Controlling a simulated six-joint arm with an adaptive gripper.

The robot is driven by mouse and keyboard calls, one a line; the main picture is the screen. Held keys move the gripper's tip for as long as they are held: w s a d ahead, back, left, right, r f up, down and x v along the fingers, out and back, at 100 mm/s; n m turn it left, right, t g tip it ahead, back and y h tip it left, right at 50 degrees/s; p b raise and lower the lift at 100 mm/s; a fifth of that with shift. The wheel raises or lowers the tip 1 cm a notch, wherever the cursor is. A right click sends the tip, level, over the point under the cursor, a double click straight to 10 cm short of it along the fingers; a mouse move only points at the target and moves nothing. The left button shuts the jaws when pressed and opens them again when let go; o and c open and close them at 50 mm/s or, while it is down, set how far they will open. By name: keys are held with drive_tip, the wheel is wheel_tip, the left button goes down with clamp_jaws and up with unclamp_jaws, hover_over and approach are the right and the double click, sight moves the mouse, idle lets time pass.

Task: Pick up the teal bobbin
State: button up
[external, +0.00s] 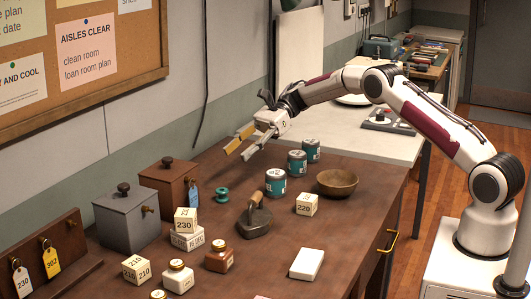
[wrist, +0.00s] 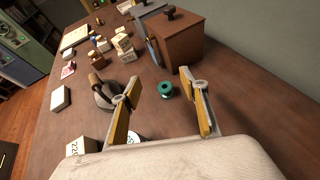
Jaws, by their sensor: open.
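The teal bobbin (external: 221,195) stands upright on the brown table, in front of the reddish-brown box, in the external view. In the wrist view the bobbin (wrist: 166,90) lies ahead of the gap between my fingertips, on the table. My gripper (external: 239,142) is open and empty, held above the table and behind and to the right of the bobbin in the external view. Its yellow-padded fingers are spread wide, and in the wrist view the gripper (wrist: 160,92) has one finger on each side of the bobbin's line. The bobbin is apart from both fingers.
A reddish-brown box (external: 168,184) with a blue tag stands close to the bobbin. A dark iron-like tool (external: 254,217) with a wooden handle lies to its right. Teal-labelled tins (external: 276,183), a wooden bowl (external: 337,182) and number blocks (external: 186,221) stand around.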

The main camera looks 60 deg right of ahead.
drive_tip(key=shift+s+a+r+n, duration=0.15)
drive_tip(key=shift+s+n, duration=0.05)
drive_tip(key=shift+n, duration=0.3)
approach(224, 191)
drive_tip(key=shift+w+a+f, duration=0.5)
drive_tip(key=shift+w+f, duration=0.2)
drive_tip(key=shift+w, duration=0.15)
drive_tip(key=shift+a+f, duration=0.1)
drive_tip(key=shift+f, duration=0.2)
drive_tip(key=shift+w+a+f, duration=0.1)
drive_tip(key=shift+w+a, duration=0.1)
drive_tip(key=shift+a, duration=0.25)
drive_tip(key=shift+x, duration=3.1)
drive_tip(key=c, duration=1.1)
